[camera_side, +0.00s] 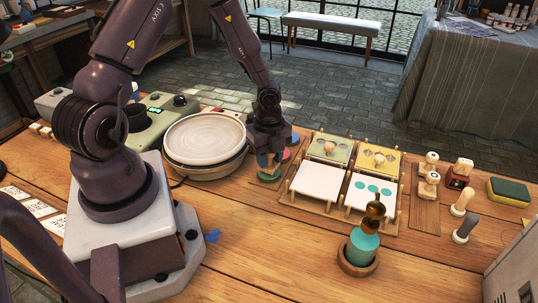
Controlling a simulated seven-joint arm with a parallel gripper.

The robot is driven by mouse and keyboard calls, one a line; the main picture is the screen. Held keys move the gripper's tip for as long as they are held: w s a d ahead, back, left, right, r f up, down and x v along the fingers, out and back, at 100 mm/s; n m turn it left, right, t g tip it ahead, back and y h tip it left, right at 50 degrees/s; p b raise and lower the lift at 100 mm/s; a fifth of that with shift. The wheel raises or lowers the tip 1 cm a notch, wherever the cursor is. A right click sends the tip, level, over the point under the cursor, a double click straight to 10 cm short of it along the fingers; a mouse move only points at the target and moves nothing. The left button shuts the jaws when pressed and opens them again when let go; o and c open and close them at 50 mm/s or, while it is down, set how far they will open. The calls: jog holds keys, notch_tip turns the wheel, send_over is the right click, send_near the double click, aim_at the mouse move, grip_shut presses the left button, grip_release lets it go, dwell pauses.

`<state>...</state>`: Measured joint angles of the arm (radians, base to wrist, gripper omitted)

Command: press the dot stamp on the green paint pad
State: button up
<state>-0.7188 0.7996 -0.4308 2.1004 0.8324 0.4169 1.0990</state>
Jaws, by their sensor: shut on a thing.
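My gripper (267,150) points down and is shut on a stamp (265,161), of which only a small pale wooden part shows below the fingers. The stamp's face is too small and hidden to make out. The green paint pad (269,176) lies on the table right under my gripper, mostly covered by it in this view. I cannot tell whether the stamp touches the pad. A red pad (286,155) and a blue pad (293,138) lie just behind and to the right.
A pale plate (204,135) on a round stand is close to the left of my gripper. To the right, a rack holds white sheets (318,182), one with teal dots. Several wooden stamps (428,184) stand farther right. A teal bottle (363,246) stands in front.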

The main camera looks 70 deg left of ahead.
jog(key=shift+f, duration=0.45)
dwell(1.1)
jog(key=shift+r, duration=3.55)
